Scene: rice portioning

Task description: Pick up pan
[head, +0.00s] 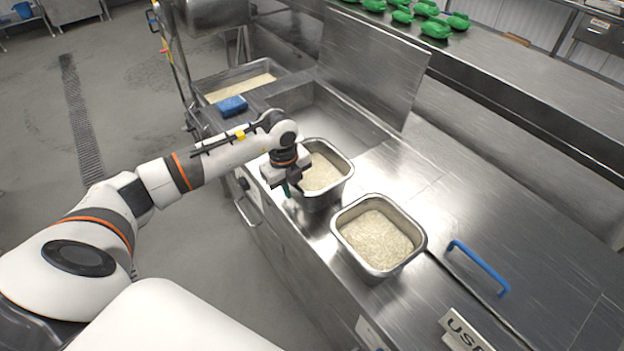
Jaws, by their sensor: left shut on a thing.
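Two square steel pans of rice are in the head view. The nearer pan (421,239) stands upright on the steel counter, right of centre. The farther pan (346,180) is up and left of it, close beside the sink basin. My left gripper (287,188) points down at the left wall of the farther pan and is shut on that wall. The arm's wrist hides part of this pan's left rim. I cannot tell whether its base touches the counter. My right gripper is not in view.
A larger rice tray (262,79) and a blue sponge (232,106) are beyond the sink (335,117). A blue handle (478,267) lies at right on the counter (470,215). Several green objects (436,28) sit on the back shelf.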

